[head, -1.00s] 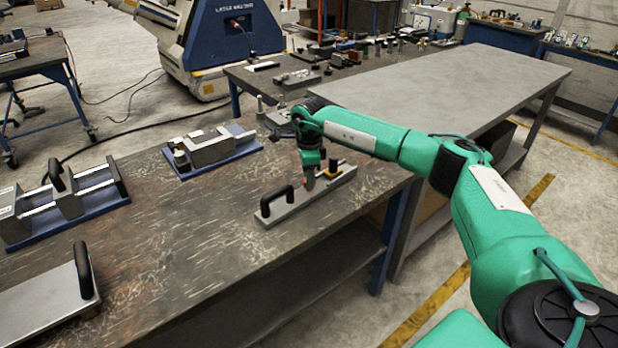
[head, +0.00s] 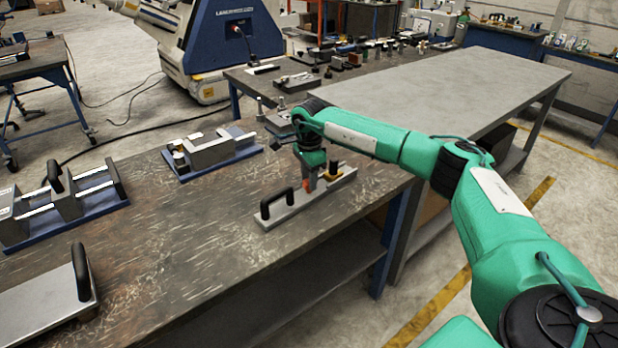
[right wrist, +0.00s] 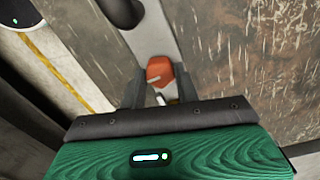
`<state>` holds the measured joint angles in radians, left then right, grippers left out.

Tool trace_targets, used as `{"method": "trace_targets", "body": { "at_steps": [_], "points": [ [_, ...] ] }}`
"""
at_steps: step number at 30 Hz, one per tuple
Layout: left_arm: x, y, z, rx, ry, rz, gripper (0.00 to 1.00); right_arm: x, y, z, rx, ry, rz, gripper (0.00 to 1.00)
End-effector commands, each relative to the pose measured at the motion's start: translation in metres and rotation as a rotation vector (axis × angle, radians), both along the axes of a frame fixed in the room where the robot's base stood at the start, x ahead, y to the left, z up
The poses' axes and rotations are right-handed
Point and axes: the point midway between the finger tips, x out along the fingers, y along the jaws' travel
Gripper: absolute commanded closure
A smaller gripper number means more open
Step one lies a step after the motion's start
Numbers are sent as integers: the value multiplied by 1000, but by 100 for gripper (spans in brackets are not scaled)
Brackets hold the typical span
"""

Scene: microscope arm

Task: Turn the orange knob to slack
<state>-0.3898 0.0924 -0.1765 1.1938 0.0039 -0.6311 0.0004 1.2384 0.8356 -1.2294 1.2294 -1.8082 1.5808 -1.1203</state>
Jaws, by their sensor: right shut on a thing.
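The orange knob (right wrist: 160,69) sits on a pale metal bar (head: 286,214) on the near workbench. In the right wrist view it lies between the two fingers of my right gripper (right wrist: 161,88), which is shut on it. In the head view my right gripper (head: 310,183) points down at the bar and mostly hides the knob. My left gripper is out of view.
A blue-based fixture with grey blocks (head: 210,152) lies behind the bar, and another fixture (head: 65,200) lies to the left. A metal plate with a black handle (head: 82,272) is at front left. The bench (head: 180,235) is bare between them.

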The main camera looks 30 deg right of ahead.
Motion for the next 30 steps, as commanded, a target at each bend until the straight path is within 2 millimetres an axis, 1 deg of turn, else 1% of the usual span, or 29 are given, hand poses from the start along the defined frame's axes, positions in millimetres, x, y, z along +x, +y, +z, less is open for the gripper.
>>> {"method": "trace_targets", "body": {
  "at_steps": [4, 5, 6, 8, 16, 20, 23, 30],
  "points": [
    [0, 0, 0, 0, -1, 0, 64, 0, 0, 1, 0, -1, 1, 91],
    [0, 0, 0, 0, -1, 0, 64, 0, 0, 1, 0, -1, 1, 65],
    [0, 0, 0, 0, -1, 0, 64, 0, 0, 1, 0, -1, 1, 57],
    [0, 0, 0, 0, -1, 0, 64, 0, 0, 1, 0, -1, 0, 47],
    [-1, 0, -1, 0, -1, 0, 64, 0, 0, 1, 0, -1, 0, 47],
    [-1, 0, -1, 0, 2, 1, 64, 1, 0, 9, 0, -3, 0, 47],
    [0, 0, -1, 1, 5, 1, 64, 1, 0, 25, 0, -4, 0, 47],
    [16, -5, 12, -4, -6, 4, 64, 1, 0, 80, 1, -5, 0, 47]
  ]
}}
